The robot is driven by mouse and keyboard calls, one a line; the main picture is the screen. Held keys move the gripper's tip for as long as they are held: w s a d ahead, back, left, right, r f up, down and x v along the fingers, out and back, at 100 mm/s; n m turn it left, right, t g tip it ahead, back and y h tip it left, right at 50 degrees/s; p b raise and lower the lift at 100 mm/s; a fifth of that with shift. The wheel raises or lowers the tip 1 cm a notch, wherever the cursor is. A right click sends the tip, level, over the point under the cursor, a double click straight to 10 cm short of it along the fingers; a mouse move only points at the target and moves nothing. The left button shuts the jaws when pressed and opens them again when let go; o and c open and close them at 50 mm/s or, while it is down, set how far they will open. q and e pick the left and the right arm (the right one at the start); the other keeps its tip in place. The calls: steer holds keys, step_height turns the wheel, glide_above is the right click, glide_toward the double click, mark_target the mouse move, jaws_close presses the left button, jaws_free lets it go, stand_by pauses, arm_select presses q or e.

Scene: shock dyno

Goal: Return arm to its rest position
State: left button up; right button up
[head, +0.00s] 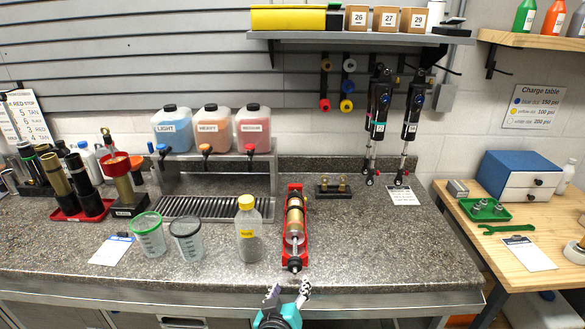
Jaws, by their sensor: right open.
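My right gripper (288,288) shows at the bottom centre, in front of the counter's front edge. Its two fingers are spread apart, with nothing between them. Just beyond the fingertips, a shock absorber (294,216) with a gold body and a dark lower end lies in a red cradle (304,245) on the counter. The gripper appears apart from the shock's near end. My left gripper is not in view.
A yellow-capped bottle (248,230) and two clear cups (149,236) stand left of the cradle. Jugs (212,128) sit above a drip tray (208,207). Two shocks (378,120) hang at the back right. The counter's right front (400,250) is clear. A wooden table (515,260) stands at right.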

steer(key=s+d+f+m+g, duration=0.1)
steer(key=d+g, duration=0.1)
steer(key=d, duration=0.4)
steer(key=s+d+f+g, duration=0.1)
steer(key=s+d+g, duration=0.1)
steer(key=d, duration=0.4)
steer(key=s+d+f+m+g+y, duration=0.1)
steer(key=s+d+m+g+y, duration=0.1)
steer(key=s+d, duration=0.5)
steer(key=s, duration=0.3)
